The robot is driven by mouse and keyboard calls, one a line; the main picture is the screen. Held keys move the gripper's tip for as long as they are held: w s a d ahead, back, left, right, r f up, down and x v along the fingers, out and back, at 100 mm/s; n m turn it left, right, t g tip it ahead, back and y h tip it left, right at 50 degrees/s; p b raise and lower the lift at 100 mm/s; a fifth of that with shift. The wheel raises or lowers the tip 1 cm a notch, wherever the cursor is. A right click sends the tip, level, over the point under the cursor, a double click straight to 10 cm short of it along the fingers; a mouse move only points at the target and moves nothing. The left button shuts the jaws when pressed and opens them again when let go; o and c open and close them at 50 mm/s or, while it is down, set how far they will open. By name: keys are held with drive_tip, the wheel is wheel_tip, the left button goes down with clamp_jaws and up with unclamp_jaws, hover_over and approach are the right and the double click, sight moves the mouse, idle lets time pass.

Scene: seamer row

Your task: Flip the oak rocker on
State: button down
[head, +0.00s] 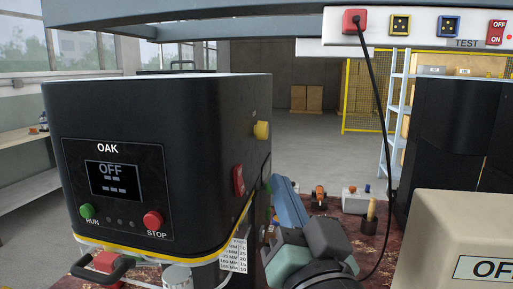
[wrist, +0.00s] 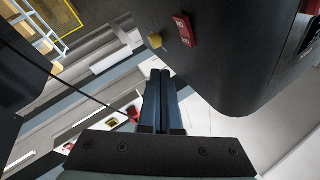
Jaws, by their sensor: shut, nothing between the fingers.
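The oak machine (head: 150,150) is a large black housing with OAK on its front panel. Its small screen (head: 112,180) reads OFF. A red rocker (head: 238,180) sits on the machine's right side face, and it also shows in the wrist view (wrist: 185,29). Which way it is tipped is too small to tell. My gripper (wrist: 160,73) is shut and empty, with its blue fingers pointing toward the machine's side. The fingertips are apart from the rocker, below it in the wrist view. In the head view my gripper is to the right of the rocker, low beside the machine.
A yellow knob (head: 261,130) sits on the same side face, close to the rocker. A green RUN button (head: 87,211) and red STOP button (head: 153,221) are on the front. A black cable (head: 378,90) hangs from the overhead rail. A beige box (head: 455,235) stands at right.

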sight(240, 180)
drive_tip(key=s+d+m+g+y+p, duration=0.5)
drive_tip(key=d+m+p, duration=0.1)
drive_tip(key=p, duration=1.3)
drive_tip(key=shift+s+f+m+g+y+p, duration=0.15)
drive_tip(key=shift+f+m+g+y+p, duration=0.25)
drive_tip(key=shift+m, duration=0.4)
drive_tip(key=s+a+p+x, duration=0.1)
drive_tip(key=p+x, duration=0.4)
drive_tip(key=x, duration=0.8)
drive_tip(key=shift+s+a, duration=0.25)
drive_tip(key=shift+a, duration=0.45)
drive_tip(key=shift+f, duration=0.15)
